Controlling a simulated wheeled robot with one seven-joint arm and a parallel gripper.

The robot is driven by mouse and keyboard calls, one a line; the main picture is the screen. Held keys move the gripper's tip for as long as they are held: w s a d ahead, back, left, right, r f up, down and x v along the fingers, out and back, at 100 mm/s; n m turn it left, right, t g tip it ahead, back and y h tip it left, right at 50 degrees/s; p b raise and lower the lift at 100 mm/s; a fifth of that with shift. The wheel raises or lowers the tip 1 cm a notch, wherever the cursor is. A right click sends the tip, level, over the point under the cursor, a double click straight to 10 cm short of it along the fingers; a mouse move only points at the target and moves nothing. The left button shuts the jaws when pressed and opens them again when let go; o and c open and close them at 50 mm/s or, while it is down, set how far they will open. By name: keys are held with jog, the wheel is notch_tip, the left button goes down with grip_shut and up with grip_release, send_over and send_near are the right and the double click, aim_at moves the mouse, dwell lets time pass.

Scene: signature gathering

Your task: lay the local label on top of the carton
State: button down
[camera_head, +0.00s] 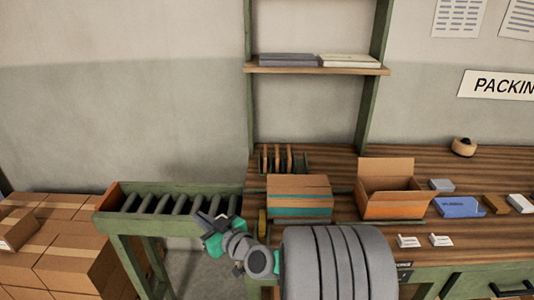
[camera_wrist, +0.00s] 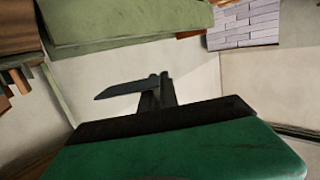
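A closed brown carton (camera_head: 299,184) with a teal band stands on the wooden bench. An open carton (camera_head: 390,206) with an orange band and raised flaps stands to its right. Two small white labels or cards, a left one (camera_head: 409,241) and a right one (camera_head: 441,240), stand near the bench's front edge. Their print is too small to tell which is local. My gripper (camera_head: 203,221) is left of the closed carton, by the roller conveyor, apart from cartons and labels. In the wrist view its dark fingers (camera_wrist: 158,92) show no label; their opening is unclear.
The roller conveyor (camera_head: 180,200) runs left of the bench, with stacked boxes (camera_head: 70,255) beyond. Dividers (camera_head: 284,160) stand behind the closed carton. A tape roll (camera_head: 463,147), a blue item (camera_head: 459,207) and small blocks lie at right. My arm covers part of the bench front.

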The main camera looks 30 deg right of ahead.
jog(key=w+d+r+m+h+p, duration=0.1)
jog(key=d+r+m+h+p, duration=0.15)
jog(key=d, duration=0.75)
jog(key=w+d+r+m+h+p, duration=0.15)
jog(key=d+r+p, duration=0.25)
jog(key=d, duration=0.5)
jog(key=r+m+h+p, duration=0.1)
jog(key=r+h+p, duration=0.1)
jog(key=h+p, duration=0.1)
send_over(287, 184)
jog(key=shift+w, duration=0.1)
jog(key=shift+d+f, duration=0.1)
jog(key=shift+f, duration=0.15)
jog(key=shift+f+b, duration=1.55)
jog(key=shift+f, duration=1.7)
jog(key=shift+f+b, duration=0.6)
jog(key=shift+b, duration=0.2)
jog(key=c, duration=1.5)
grip_release()
jog(key=shift+c, duration=0.2)
